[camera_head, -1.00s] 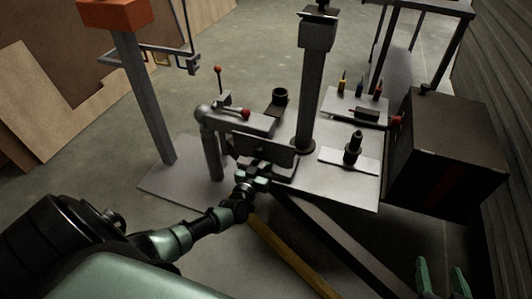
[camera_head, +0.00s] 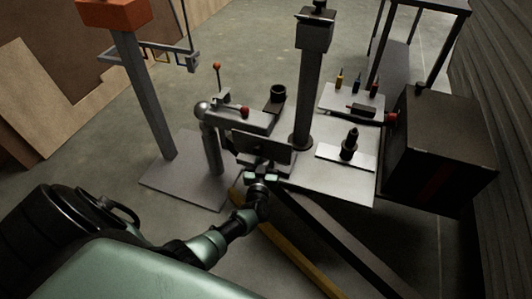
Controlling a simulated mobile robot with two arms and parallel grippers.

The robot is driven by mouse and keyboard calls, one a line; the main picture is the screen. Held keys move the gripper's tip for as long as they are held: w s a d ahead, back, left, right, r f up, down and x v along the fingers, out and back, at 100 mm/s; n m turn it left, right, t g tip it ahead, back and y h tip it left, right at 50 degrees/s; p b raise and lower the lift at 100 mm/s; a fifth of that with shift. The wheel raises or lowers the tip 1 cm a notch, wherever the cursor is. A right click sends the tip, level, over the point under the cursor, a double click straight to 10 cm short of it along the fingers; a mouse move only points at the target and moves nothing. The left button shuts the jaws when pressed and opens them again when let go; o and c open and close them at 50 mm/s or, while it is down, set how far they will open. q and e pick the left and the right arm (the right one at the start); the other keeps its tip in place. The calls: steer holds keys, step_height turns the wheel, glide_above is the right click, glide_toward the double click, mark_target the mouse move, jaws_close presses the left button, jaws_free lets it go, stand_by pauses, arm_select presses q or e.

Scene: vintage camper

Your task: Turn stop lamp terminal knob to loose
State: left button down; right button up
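My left gripper (camera_head: 262,175) is at the lower front edge of a dark upright plate (camera_head: 264,147) on the metal hitch assembly. Two small greenish finger parts show there, but they are small and dark, and whether they are apart or closed on something is unclear. I cannot pick out the stop lamp terminal knob for certain; the gripper may hide it. Several small posts with coloured tips (camera_head: 357,83) stand on a light plate at the right rear. My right gripper is out of view.
A grey post (camera_head: 309,90) rises behind the dark plate. A ball-topped post (camera_head: 210,140) stands to its left, and a red-knobbed lever (camera_head: 217,80) behind it. A black box (camera_head: 440,150) stands at right. An orange-topped stand (camera_head: 140,90) is at left. Open floor lies behind.

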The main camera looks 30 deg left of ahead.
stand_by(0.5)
arm_select(q)
steer(key=c, duration=1.1)
jaws_free()
steer(key=p+v, duration=0.2)
steer(key=v, duration=0.6)
steer(key=shift+w, duration=0.1)
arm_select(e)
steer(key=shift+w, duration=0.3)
